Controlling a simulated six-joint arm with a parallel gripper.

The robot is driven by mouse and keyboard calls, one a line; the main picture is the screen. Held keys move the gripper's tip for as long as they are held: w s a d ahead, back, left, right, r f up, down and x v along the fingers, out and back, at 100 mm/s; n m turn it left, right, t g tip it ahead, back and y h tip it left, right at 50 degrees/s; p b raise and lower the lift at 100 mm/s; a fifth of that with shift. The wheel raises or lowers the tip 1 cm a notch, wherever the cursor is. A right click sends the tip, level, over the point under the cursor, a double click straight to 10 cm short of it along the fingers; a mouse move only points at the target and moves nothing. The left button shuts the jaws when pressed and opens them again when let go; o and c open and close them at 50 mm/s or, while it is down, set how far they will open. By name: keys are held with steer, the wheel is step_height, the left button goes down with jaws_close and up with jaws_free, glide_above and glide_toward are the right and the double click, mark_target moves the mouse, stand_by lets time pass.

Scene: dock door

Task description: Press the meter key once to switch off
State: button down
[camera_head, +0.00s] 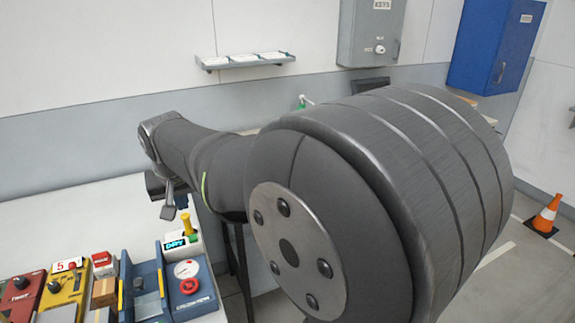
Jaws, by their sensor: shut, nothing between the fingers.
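A small device with a lit display reading DRY (174,244) stands at the right end of the bench and looks like the meter. A yellow upright part (186,224) rises beside the display. I cannot make out a separate key on it. My gripper (169,211) hangs at the end of my arm, pointing down, above and slightly left of the display. It is shut and empty, apart from the device as far as I can tell. My wrist and arm hide part of the gripper and the space behind it.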

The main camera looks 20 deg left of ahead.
steer(key=t+h, duration=0.4)
steer(key=t, duration=0.2)
glide_above(190, 240)
steer(key=shift+m, duration=0.3)
steer(key=shift+f, duration=2.75)
steer(key=shift+f, duration=4.45)
steer(key=shift+f, duration=0.15)
steer(key=shift+f, duration=0.25)
